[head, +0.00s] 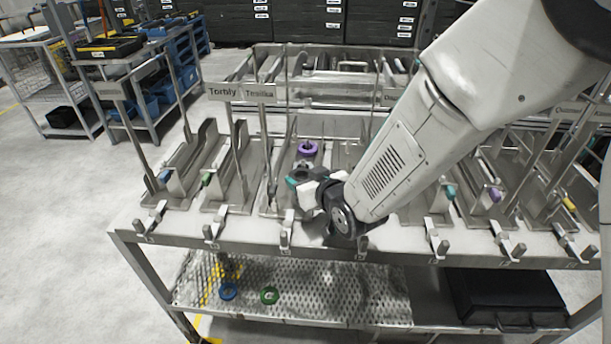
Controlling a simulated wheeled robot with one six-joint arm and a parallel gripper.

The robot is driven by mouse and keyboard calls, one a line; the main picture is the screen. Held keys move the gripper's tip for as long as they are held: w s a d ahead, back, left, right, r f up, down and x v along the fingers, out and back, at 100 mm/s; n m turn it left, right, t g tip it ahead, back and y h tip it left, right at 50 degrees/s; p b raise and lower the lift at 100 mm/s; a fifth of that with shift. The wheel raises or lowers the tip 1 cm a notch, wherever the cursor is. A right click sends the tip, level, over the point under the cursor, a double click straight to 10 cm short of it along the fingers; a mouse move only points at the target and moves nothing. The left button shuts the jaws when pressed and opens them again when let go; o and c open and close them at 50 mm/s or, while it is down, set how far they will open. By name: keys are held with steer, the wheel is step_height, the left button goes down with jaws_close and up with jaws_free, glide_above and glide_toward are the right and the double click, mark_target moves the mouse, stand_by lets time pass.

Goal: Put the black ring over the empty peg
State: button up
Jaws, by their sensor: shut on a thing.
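My gripper (303,178) is over the middle bay of the rack, shut on a small dark thing (302,168) that looks like the black ring. The white gripper parts hide most of it. A teal piece (291,182) shows beside the gripper's left side; I cannot tell whether it is a ring or part of something else. A purple ring (308,148) lies just beyond the gripper in the same bay, around a small upright post. Short pegs stick out along the rack's front edge, such as one at the left (213,232) and one at the right (437,245); these look bare.
Metal dividers and posts with name signs (240,92) stand around the bays. Small coloured pieces sit in neighbouring bays, blue (165,175) and yellow (569,204) among them.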

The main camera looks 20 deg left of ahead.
steer(key=o, duration=1)
steer(key=shift+f, duration=0.15)
steer(key=shift+r, duration=0.45)
steer(key=v, duration=1.2)
steer(key=shift+r, duration=0.2)
